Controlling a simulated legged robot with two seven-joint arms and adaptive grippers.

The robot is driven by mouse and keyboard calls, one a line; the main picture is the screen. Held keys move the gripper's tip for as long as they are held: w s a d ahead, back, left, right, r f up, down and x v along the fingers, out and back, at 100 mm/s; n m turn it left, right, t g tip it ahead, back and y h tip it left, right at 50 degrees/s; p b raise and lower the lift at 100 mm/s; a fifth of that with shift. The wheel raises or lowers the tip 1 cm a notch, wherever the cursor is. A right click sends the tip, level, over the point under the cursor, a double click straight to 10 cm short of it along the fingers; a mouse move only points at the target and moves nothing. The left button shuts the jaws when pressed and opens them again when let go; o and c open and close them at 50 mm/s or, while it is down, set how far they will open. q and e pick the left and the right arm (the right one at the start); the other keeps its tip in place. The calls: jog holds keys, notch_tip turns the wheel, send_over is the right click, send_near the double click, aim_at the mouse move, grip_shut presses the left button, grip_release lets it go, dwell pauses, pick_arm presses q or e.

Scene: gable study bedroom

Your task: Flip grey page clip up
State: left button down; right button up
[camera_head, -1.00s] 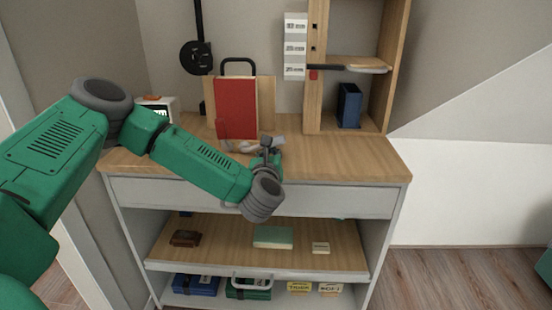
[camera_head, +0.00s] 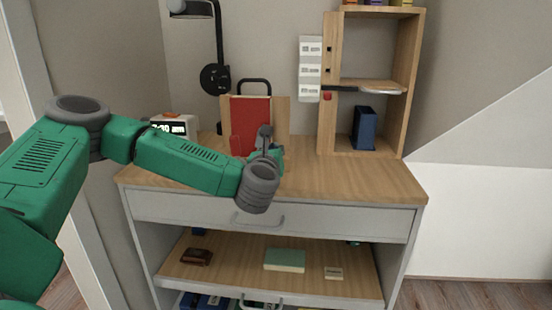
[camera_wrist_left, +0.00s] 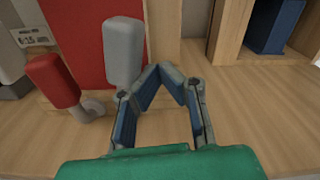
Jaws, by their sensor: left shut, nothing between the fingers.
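A grey page clip paddle (camera_wrist_left: 124,50) stands roughly upright in front of the red book (camera_wrist_left: 80,25) in the left wrist view. Its base is hidden behind a finger. A red paddle (camera_wrist_left: 52,80) leans to its left, with a grey hinge piece at its foot on the desk. The red book (camera_head: 249,125) rests on a wooden stand (camera_head: 281,113) in the head view. My left gripper (camera_wrist_left: 160,72) is shut and empty, just right of the grey paddle; I cannot tell if they touch. In the head view the left gripper (camera_head: 266,138) overlaps the book's lower right edge. My right gripper is not in view.
A wooden shelf unit (camera_head: 410,85) with a blue box (camera_head: 364,128) stands at the right back. A clock (camera_head: 174,127) and a black lamp (camera_head: 216,75) are at the left back. The desk top (camera_head: 350,180) is clear at the front right.

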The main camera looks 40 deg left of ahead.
pick_arm(q)
jog(key=shift+s+a+r, duration=0.2)
jog(key=shift+a, duration=0.05)
jog(key=shift+s+a, duration=0.15)
jog(key=shift+a, duration=0.45)
jog(key=shift+r, duration=0.1)
jog(key=shift+d, duration=0.1)
